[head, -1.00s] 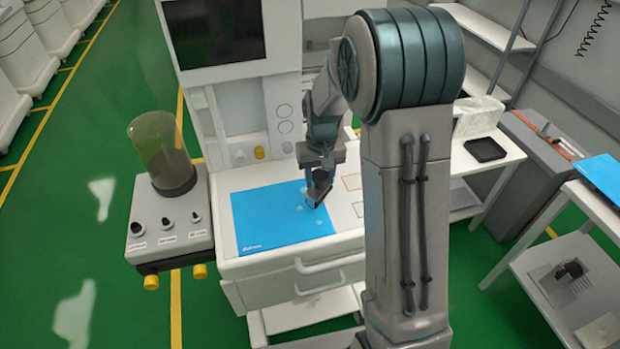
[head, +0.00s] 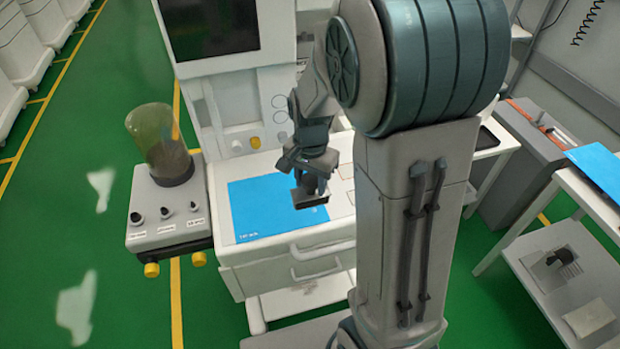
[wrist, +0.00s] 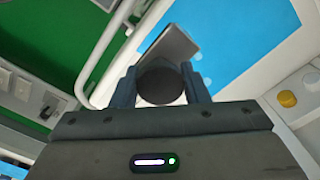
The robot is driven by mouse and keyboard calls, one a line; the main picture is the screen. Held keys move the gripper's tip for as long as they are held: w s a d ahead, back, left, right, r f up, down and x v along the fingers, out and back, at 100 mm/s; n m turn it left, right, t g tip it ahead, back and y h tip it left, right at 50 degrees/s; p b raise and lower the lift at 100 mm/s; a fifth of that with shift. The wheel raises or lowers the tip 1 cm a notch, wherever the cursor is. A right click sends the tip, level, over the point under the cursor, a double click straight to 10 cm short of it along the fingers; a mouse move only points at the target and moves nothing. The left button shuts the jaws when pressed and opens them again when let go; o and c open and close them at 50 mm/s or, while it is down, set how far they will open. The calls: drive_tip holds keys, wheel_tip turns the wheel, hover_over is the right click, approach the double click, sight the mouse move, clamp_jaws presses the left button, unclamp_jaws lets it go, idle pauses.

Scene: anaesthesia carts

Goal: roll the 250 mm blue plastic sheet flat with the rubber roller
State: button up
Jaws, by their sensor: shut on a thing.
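The blue plastic sheet (head: 255,212) lies on the white top of the cart, with small white print at its front left corner. It also shows in the wrist view (wrist: 240,35), with a few pale marks near the roller. My gripper (head: 314,183) is over the right part of the sheet. In the wrist view my gripper (wrist: 160,78) is shut on the roller (wrist: 174,46), whose round black end sits between the fingers and whose grey body sticks out beyond. The roller (head: 309,199) looks like a dark bar in the head view. Whether it touches the sheet I cannot tell.
A grey box with a clear cylinder (head: 160,145) stands left of the cart top. A monitor column (head: 212,30) rises behind the sheet. Drawer handles (head: 322,250) jut from the cart's front. Another blue sheet (head: 600,170) lies on a side table at right.

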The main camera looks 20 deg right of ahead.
sight(310, 196)
drive_tip(key=shift+f+b, duration=2.05)
drive_tip(key=shift+f, duration=0.7)
drive_tip(key=shift+f+b, duration=0.45)
drive_tip(key=shift+f, duration=0.15)
drive_tip(key=shift+w, duration=0.15)
drive_tip(key=shift+w, duration=1)
drive_tip(key=shift+w, duration=0.15)
drive_tip(key=shift+w+p, duration=0.3)
drive_tip(key=shift+w, duration=1.6)
drive_tip(key=shift+w, duration=0.2)
